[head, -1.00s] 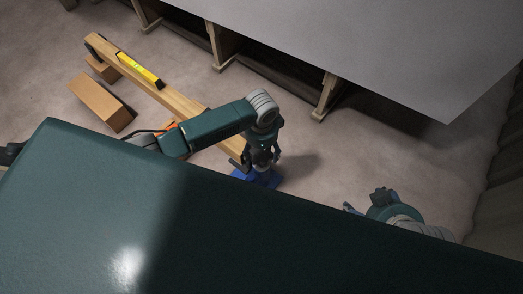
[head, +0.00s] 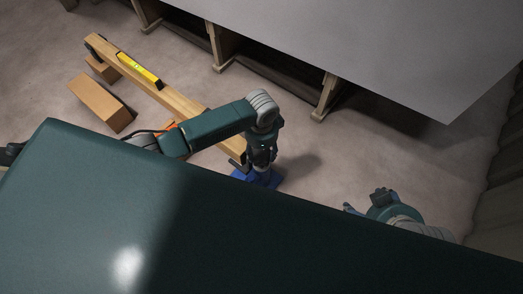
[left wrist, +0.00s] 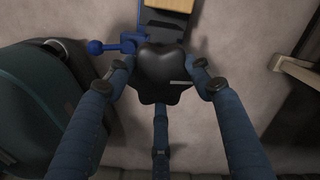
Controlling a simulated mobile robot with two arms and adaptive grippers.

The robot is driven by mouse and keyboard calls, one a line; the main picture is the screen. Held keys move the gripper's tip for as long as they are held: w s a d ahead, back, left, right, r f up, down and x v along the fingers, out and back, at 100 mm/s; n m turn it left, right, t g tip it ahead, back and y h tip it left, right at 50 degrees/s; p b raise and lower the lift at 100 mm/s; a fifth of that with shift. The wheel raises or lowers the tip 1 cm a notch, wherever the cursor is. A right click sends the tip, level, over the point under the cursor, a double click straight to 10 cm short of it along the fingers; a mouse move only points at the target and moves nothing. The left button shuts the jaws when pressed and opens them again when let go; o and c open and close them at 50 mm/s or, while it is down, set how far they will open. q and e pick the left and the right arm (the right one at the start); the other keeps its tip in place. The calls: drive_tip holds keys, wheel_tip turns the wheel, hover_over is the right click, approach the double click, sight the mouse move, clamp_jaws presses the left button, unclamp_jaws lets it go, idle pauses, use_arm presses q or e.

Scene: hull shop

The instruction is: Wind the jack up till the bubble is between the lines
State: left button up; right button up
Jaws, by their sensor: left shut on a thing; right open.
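The blue jack (head: 268,180) stands at the beam's near end, partly hidden by my left gripper (head: 262,165). In the left wrist view, my left gripper's fingers are shut around the black lobed knob (left wrist: 162,72); a blue bar with a ball end (left wrist: 97,47) shows beside it, and the beam end (left wrist: 170,5) shows at the top. My right gripper (head: 364,202) is open and empty, away from the jack.
A cardboard-coloured block (head: 98,102) lies left of the beam, and another block (head: 102,68) is under its far end. A large grey panel (head: 400,50) on wooden supports (head: 326,98) stands at the upper right. Bare floor lies between the supports and the jack.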

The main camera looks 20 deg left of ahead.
sight(261, 153)
idle(0.5)
use_arm(q)
drive_tip(key=o, duration=1.1)
drive_tip(key=shift+o, duration=0.2)
wheel_tip(261, 153, up, 12)
